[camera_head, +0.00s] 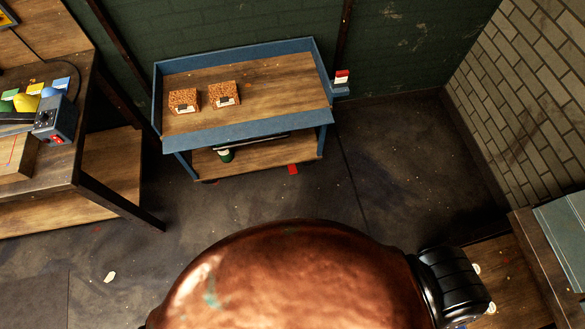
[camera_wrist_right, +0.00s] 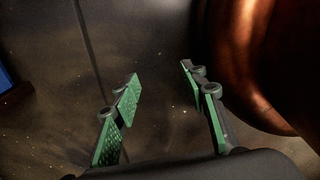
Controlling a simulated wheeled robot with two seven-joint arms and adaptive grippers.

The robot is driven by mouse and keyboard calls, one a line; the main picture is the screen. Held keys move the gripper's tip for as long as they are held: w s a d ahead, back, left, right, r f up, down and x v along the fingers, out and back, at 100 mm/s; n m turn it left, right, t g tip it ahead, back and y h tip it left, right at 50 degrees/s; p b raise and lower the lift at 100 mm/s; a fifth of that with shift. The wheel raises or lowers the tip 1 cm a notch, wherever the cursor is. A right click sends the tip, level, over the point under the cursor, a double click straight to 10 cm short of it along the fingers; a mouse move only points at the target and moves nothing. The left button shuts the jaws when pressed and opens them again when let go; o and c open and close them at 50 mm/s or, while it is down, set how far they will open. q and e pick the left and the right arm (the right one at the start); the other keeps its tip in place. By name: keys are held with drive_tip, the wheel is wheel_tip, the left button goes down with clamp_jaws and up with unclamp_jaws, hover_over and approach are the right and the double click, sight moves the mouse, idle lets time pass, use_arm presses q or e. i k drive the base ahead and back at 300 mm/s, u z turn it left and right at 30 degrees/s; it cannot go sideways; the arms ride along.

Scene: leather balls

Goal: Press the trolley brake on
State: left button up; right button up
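The trolley (camera_head: 250,133) is blue with wooden shelves and stands against the dark green wall in the head view. A small red tab (camera_head: 293,169) shows low at its front, near the floor; it may be the brake pedal, and I cannot tell its position. My right gripper (camera_wrist_right: 160,76) is open and empty above the dark floor in the right wrist view, with green pads on both fingers. It is apart from the trolley. A blue edge (camera_wrist_right: 8,92) shows at the far left there; I cannot tell what it belongs to. My left gripper is not in view.
Two brown speckled blocks (camera_head: 184,101) (camera_head: 224,94) sit on the trolley's top. A red and white item (camera_head: 342,77) is at its right end. A wooden bench (camera_head: 85,150) stands left, a brick wall (camera_head: 530,90) right. The floor (camera_head: 390,170) before the trolley is clear.

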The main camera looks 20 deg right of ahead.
sight(291, 168)
drive_tip(key=z, duration=0.8)
drive_tip(key=k, duration=0.6)
drive_tip(key=u, duration=1.15)
drive_tip(key=i, duration=0.5)
